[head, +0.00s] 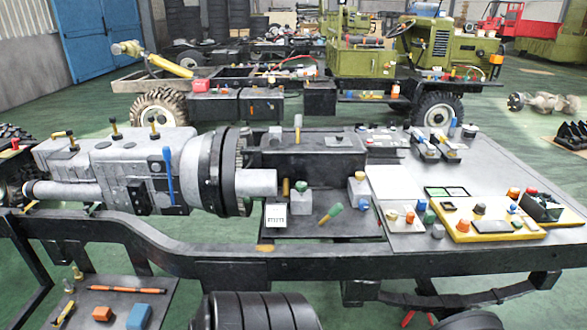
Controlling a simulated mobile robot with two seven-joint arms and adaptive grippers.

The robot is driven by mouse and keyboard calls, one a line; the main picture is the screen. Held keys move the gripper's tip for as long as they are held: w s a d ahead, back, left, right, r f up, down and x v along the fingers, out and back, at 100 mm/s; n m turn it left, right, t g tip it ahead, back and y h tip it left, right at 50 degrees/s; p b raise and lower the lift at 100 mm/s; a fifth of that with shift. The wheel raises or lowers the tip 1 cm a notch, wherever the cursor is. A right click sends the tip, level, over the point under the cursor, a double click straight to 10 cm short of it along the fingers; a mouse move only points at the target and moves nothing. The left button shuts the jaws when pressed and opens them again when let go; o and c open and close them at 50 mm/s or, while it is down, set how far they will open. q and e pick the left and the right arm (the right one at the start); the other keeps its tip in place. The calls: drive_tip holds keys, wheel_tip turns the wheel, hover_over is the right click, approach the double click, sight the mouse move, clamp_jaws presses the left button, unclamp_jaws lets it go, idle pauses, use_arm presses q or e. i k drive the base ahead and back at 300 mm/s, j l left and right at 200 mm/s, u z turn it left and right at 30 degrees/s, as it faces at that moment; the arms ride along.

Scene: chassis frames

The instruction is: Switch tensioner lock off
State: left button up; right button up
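No part in view is labelled as the tensioner lock, so I cannot tell which it is. Several small controls show in the head view. A green-handled lever (330,213) lies tilted on the dark plate at the middle of the frame. A grey-beige lever (298,127) stands upright on the dark box behind it. A blue lever (169,176) stands upright on the side of the grey gearbox (110,160). A yellow panel (480,228) with several coloured knobs is at the right. Neither of my grippers is in view.
The black chassis rail (210,264) crosses the front. A white card (276,216) stands near the middle. A low shelf (105,305) at lower left holds a blue block (139,316). Black ribbed cylinders (262,312) are at the bottom. A green truck (385,55) stands behind; green floor lies between.

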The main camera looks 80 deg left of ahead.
sight(338, 208)
drive_tip(key=u, duration=1.9)
